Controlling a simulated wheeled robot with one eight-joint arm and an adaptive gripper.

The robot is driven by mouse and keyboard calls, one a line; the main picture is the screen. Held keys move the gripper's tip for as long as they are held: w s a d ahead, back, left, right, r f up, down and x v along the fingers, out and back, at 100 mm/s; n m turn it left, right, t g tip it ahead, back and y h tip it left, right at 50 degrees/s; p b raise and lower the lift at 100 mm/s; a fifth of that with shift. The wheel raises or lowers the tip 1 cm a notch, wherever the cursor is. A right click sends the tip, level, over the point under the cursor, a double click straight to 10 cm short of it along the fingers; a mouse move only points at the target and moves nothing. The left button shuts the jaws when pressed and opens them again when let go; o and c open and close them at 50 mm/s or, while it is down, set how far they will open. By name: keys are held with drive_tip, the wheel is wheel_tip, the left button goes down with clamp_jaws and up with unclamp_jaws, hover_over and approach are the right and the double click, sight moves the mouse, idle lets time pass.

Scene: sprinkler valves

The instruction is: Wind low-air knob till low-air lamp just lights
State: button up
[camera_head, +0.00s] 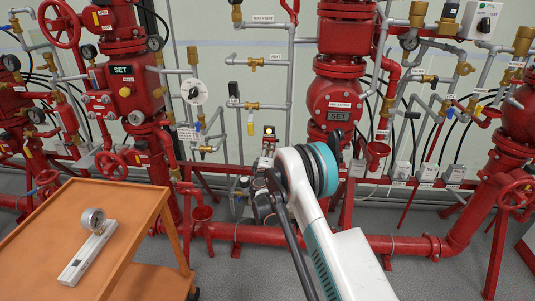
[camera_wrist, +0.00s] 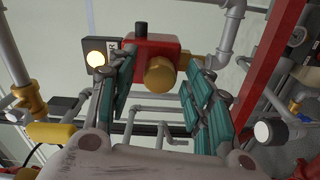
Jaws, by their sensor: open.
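A small red box with a round brass-coloured knob (camera_wrist: 159,74) shows in the wrist view, likely the low-air unit; I cannot read its label. Beside it, a dark box carries a round, pale-yellow lamp (camera_wrist: 96,58) that looks bright. The lamp also shows in the head view (camera_head: 268,130), above the red fitting. My gripper (camera_wrist: 157,88) is open, with a teal-padded finger on each side of the view and the knob between and just beyond the tips. I see no clear contact. In the head view my wrist hides most of the fingers.
Grey pipes run close around the knob in the wrist view. A yellow-handled valve (camera_wrist: 52,132) and a white-faced round part (camera_wrist: 262,131) lie at the sides. An orange cart (camera_head: 130,205) with a gauge device (camera_head: 88,245) stands left. Red pipework (camera_head: 345,100) stands behind my arm.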

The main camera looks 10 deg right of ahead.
drive_tip(key=v, duration=0.7)
drive_tip(key=shift+w+r, duration=0.1)
drive_tip(key=shift+r, duration=0.05)
drive_tip(key=s+d+r+m+g+h, duration=0.1)
drive_tip(key=s+d+r+m+g, duration=0.2)
drive_tip(key=s+r, duration=0.5)
drive_tip(key=s+d+r+m+g, duration=0.1)
drive_tip(key=s+d+r+m, duration=0.25)
drive_tip(key=r, duration=0.75)
drive_tip(key=s+d+r+m+g+y, duration=0.1)
drive_tip(key=s+r+g, duration=0.15)
drive_tip(key=s, duration=0.45)
drive_tip(key=s+d+r+m+g+y, duration=0.1)
drive_tip(key=s+r+m, duration=0.15)
drive_tip(key=s, duration=0.55)
drive_tip(key=s+a+f+m+g+y, duration=0.1)
drive_tip(key=s+a+f+y, duration=0.1)
drive_tip(key=s, duration=1.1)
drive_tip(key=s+a+f+m+g+y, duration=0.1)
drive_tip(key=s+a, duration=0.3)
drive_tip(key=s, duration=1)
drive_tip(key=shift+s+a+f+m+g+y, duration=0.15)
drive_tip(key=shift+s+f+m+g+y, duration=0.15)
drive_tip(key=shift+f+y, duration=0.45)
